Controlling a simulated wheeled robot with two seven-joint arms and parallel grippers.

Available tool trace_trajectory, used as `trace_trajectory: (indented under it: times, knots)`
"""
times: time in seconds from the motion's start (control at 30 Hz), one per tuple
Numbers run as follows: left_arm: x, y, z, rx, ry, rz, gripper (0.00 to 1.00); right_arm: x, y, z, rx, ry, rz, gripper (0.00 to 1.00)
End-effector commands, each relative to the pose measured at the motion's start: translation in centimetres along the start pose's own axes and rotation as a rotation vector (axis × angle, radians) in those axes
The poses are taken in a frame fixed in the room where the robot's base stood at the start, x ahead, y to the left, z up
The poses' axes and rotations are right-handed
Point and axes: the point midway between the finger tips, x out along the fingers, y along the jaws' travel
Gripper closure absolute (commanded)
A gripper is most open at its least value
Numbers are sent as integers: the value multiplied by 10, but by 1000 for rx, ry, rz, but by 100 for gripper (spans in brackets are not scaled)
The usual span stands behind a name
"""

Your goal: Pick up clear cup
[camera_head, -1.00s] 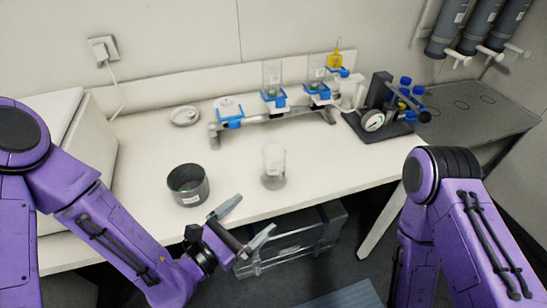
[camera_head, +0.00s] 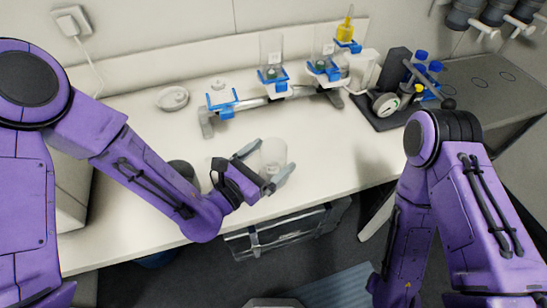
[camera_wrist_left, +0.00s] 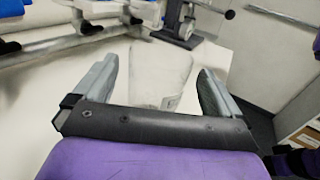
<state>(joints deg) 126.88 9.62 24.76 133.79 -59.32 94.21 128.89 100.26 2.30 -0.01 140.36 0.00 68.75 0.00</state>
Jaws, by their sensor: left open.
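The clear cup (camera_head: 273,156) stands upright on the white table, near its front edge. My left gripper (camera_head: 262,162) is open at the cup, with one finger on either side of it. In the left wrist view the clear cup (camera_wrist_left: 160,72) shows between the two spread fingers of the left gripper (camera_wrist_left: 158,88), and I see gaps on both sides. The cup's lower part is partly hidden by the gripper. My right arm shows at the right, but its gripper is out of view.
A dark cup (camera_head: 182,170) stands behind my left forearm, partly hidden. A small white dish (camera_head: 173,98) lies at the back left. The table right of the cup is clear.

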Motion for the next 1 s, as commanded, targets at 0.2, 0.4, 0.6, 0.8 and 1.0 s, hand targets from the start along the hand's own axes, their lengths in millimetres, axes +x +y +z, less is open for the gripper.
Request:
trace_trajectory:
  times: [0.2, 0.4, 0.6, 0.8, 1.0]
  knots:
    - [34, 2, 3, 2, 1, -1, 2, -18, 2, -7, 0, 0, 0, 38]
    - [36, 2, 0, 1, 0, 0, 2, -16, 2, -7, 0, 0, 0, 38]
    - [36, 2, 0, 1, 0, 0, 54, -16, 1, -7, 0, 0, 0, 38]
    - [36, 2, 1, 1, 0, 0, 59, -16, 2, -7, 0, 0, 0, 38]
    - [36, 3, 6, 2, -2, 1, 59, -14, 1, -6, 0, 0, 0, 38]
